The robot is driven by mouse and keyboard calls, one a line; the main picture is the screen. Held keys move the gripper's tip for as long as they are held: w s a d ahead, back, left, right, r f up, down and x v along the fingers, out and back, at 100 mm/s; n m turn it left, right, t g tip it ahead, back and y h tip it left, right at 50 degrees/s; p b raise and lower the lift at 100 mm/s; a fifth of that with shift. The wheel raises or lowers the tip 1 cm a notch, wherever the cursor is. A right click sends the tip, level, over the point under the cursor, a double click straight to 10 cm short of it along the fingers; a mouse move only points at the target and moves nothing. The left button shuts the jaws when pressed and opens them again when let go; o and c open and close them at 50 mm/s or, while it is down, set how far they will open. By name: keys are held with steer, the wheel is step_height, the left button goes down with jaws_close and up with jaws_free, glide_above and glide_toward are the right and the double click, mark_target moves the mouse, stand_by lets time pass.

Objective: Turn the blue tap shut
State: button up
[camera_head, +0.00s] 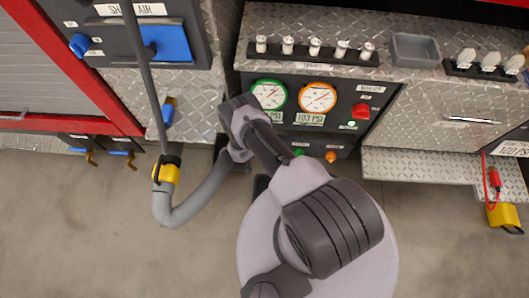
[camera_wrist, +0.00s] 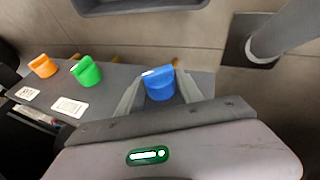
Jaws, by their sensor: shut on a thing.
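The blue tap (camera_wrist: 160,84) shows in the wrist view as a short blue knob with a white mark along its upper left edge. My gripper (camera_wrist: 158,90) has a finger on each side of it and is shut on it. The exact turn of the tap is hard to read from this angle. In the head view my arm hides the blue tap and the fingertips.
A green tap (camera_wrist: 87,71) and an orange tap (camera_wrist: 42,66) sit on the same panel, left of the blue tap. A grey hose (camera_head: 198,197) hangs left of my arm. Gauges (camera_head: 318,97) and a red knob (camera_head: 361,111) are on the dark panel.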

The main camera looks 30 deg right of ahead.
steer(key=shift+s+d, duration=0.1)
steer(key=o, duration=1.3)
steer(key=shift+r, duration=0.1)
steer(key=r+p, duration=0.2)
steer(key=r, duration=0.1)
steer(key=r+p, duration=0.1)
steer(key=shift+s+r, duration=0.15)
steer(key=shift+s, duration=0.15)
steer(key=s+a+p, duration=0.4)
steer(key=s+p, duration=0.2)
steer(key=s, duration=0.8)
steer(key=shift+s+a+r, duration=0.2)
steer(key=shift+s+r, duration=0.1)
steer(key=shift+s, duration=0.1)
